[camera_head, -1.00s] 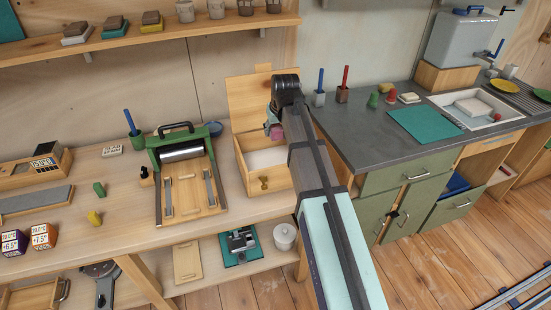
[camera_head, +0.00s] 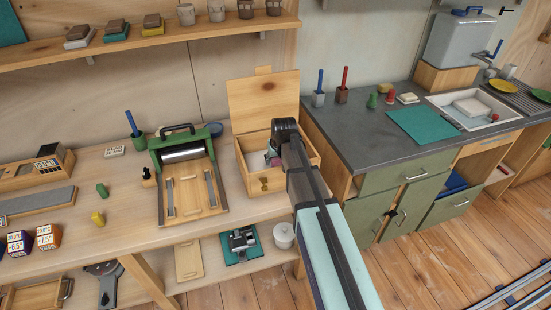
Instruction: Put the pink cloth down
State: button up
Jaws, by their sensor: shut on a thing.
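My gripper (camera_head: 271,156) is over the open wooden box (camera_head: 292,182) on the workbench, low at its opening. A small part of the pink cloth (camera_head: 275,161) shows at the gripper's tip, so the gripper is shut on it. Most of the cloth is hidden behind my arm and wrist. The box's lid (camera_head: 263,102) stands raised at the back. I cannot tell whether the cloth touches the box's pale floor.
A green press (camera_head: 183,152) with a wooden bed stands just left of the box. The grey counter (camera_head: 360,142) with a teal mat (camera_head: 421,124) is to the right. A wooden shelf (camera_head: 150,41) runs above on the wall.

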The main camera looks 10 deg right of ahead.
jog(key=shift+f, duration=0.25)
jog(key=shift+f, duration=0.15)
jog(key=o, duration=1)
jog(key=shift+r, duration=0.25)
jog(key=b+v, duration=0.2)
jog(key=v, duration=0.9)
jog(key=shift+s+r, duration=0.15)
jog(key=shift+r, duration=0.25)
